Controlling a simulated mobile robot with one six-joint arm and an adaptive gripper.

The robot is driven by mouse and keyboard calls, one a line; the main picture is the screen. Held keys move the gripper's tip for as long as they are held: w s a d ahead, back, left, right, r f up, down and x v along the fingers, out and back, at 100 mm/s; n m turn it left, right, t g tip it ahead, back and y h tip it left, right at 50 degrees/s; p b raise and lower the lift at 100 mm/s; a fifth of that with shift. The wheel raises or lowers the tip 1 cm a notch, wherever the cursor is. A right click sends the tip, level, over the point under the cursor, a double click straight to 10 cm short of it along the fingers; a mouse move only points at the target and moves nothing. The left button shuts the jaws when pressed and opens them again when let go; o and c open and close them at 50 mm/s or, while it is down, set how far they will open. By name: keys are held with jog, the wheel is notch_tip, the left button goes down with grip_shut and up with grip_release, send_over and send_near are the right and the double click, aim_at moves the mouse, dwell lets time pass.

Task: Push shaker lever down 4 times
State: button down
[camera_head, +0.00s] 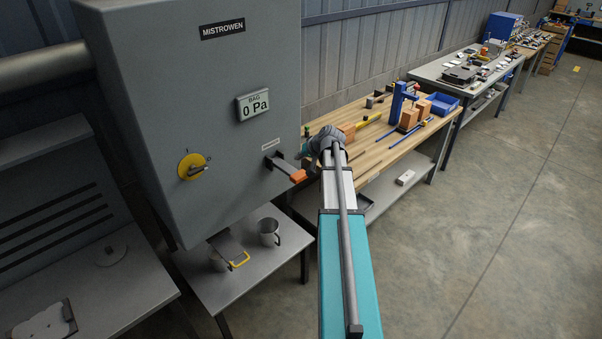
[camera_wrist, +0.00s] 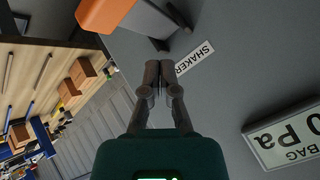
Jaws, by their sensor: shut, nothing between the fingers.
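The shaker lever is a dark bar (camera_head: 280,163) with an orange grip (camera_head: 298,176), sticking out from the right part of the grey cabinet's front. In the wrist view its orange grip (camera_wrist: 106,12) and grey bar are at the top edge, beyond my fingertips. The SHAKER label (camera_wrist: 195,57) lies on the cabinet face beside the fingertips. My gripper (camera_wrist: 160,68) is shut and empty, its fingertips together and apart from the orange grip in that view. In the head view my arm's end is just right of the lever, with the fingers mostly hidden.
The grey MISTROWEN cabinet (camera_head: 190,110) carries a 0 Pa display (camera_head: 252,104) and a yellow rotary switch (camera_head: 192,167). Below it, a metal mug (camera_head: 269,232) stands on a small table (camera_head: 285,257). A wooden workbench (camera_head: 372,133) with blocks and tools stands behind my arm. The floor at right is clear.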

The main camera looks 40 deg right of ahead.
jog(key=s+a+f+n+g+b, duration=0.1)
jog(key=a+f+b, duration=0.15)
jog(key=a, duration=0.55)
jog(key=s+a+f+n+g+y+b, duration=0.1)
jog(key=a+f+g, duration=0.15)
jog(key=a, duration=0.45)
jog(key=s+a+f+n+g+b, duration=0.1)
jog(key=a+f+n, duration=0.15)
jog(key=a, duration=0.55)
jog(key=s+a+f+n+g+h+b, duration=0.1)
jog(key=s+a+f, duration=0.3)
jog(key=a, duration=0.5)
jog(key=s+a+f+n+g+h+b, duration=0.1)
jog(key=s+a+f+g+b, duration=0.2)
jog(key=s+a, duration=0.6)
jog(key=shift+s+a+f+h+b, duration=0.3)
jog(key=shift+a+f+b, duration=0.15)
jog(key=shift+a+b, duration=0.2)
jog(key=shift+d+n, duration=0.1)
jog(key=shift+n, duration=0.15)
